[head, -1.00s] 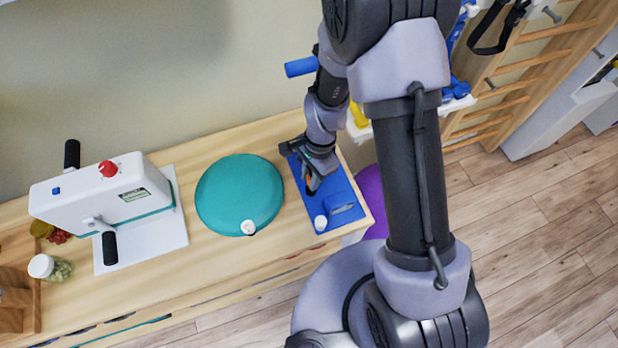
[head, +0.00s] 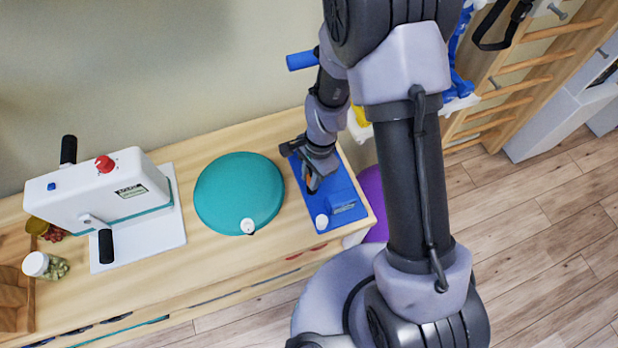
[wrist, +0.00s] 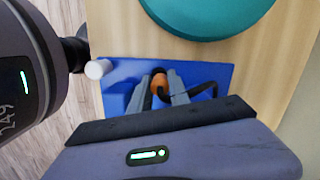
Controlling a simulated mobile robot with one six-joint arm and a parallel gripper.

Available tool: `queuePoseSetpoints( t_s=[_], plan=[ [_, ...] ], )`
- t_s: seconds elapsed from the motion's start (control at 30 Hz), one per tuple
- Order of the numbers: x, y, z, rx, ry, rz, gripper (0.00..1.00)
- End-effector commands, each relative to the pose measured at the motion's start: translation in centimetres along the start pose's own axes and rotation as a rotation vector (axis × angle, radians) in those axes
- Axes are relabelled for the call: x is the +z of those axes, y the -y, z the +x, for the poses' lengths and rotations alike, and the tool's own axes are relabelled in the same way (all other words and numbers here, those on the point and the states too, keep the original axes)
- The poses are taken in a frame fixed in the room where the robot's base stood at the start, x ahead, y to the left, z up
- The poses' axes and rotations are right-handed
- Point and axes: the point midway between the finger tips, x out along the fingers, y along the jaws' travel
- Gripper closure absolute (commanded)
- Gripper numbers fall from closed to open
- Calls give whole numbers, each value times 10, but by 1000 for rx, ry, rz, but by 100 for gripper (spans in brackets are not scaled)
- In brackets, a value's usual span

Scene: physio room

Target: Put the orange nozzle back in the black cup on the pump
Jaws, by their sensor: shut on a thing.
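The orange nozzle (wrist: 159,87) is between the two fingers of my gripper (wrist: 160,80) in the wrist view, and the gripper is shut on it. A dark patch shows at the nozzle's far end; I cannot tell whether it is the black cup or whether the nozzle sits inside it. A black hose (wrist: 203,90) curves away to the right of the fingers. The blue pump (head: 345,202), with a white knob (head: 321,221) and a grey panel, is at the table's right end in the head view. My gripper (head: 311,184) points down over its left part.
A teal round cushion (head: 238,190) with a white fitting lies left of the pump. A white machine (head: 95,195) with black handles and a red knob stands further left. A jar (head: 38,265) is at the far left. The table's right edge is close to the pump.

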Motion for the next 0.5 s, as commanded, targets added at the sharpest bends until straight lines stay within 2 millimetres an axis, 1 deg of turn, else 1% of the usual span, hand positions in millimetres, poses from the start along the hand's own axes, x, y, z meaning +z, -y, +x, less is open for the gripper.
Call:
queuePoseSetpoints(
  t_s=[0.03, 0.23, 0.5],
  plan=[
    [-6, 2, 1, -8, -4, 20, 100],
    [-5, 2, 0, -8, -4, 20, 100],
    [-4, 3, -14, -11, -5, 18, 100]
  ],
)
